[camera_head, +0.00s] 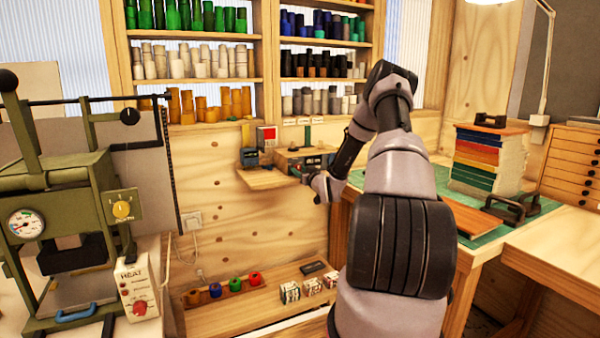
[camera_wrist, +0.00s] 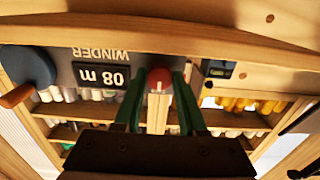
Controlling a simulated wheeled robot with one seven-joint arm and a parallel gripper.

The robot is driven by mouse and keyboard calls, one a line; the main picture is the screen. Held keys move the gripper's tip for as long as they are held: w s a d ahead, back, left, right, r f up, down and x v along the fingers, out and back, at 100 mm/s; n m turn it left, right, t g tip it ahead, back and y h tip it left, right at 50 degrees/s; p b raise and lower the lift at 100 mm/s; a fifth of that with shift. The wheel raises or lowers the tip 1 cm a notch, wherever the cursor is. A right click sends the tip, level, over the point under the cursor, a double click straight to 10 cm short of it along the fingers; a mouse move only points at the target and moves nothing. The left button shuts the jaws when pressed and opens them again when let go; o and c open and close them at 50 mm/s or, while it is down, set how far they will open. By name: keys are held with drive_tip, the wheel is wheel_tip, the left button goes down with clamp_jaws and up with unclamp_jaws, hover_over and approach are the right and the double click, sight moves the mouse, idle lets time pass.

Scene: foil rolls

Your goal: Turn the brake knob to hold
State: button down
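A round red knob (camera_wrist: 160,78) with a pale mark sits on the winder's front in the wrist view, where the picture is upside down. I take it for the brake knob; no brake or hold label is readable. The winder's dark panel (camera_wrist: 85,62) carries the word WINDER and a lit metre display. The two green fingers of my gripper (camera_wrist: 160,84) stand on either side of the knob. Whether they touch it is unclear. In the head view my gripper (camera_head: 316,180) is at the winder (camera_head: 305,160), with the knob and fingertips hidden or too small.
A dark round part with an orange handle (camera_wrist: 28,80) projects beside the panel. The green mat (camera_head: 485,246) bears stacked sheets at right. A foil press (camera_head: 60,200) stands at left.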

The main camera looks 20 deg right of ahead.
drive_tip(key=shift+m, duration=0.4)
drive_tip(key=m, duration=0.4)
drive_tip(key=shift+m, duration=0.4)
drive_tip(key=m, duration=0.6)
drive_tip(key=shift+m, duration=0.3)
drive_tip(key=shift+c, duration=2.3)
unclamp_jaws()
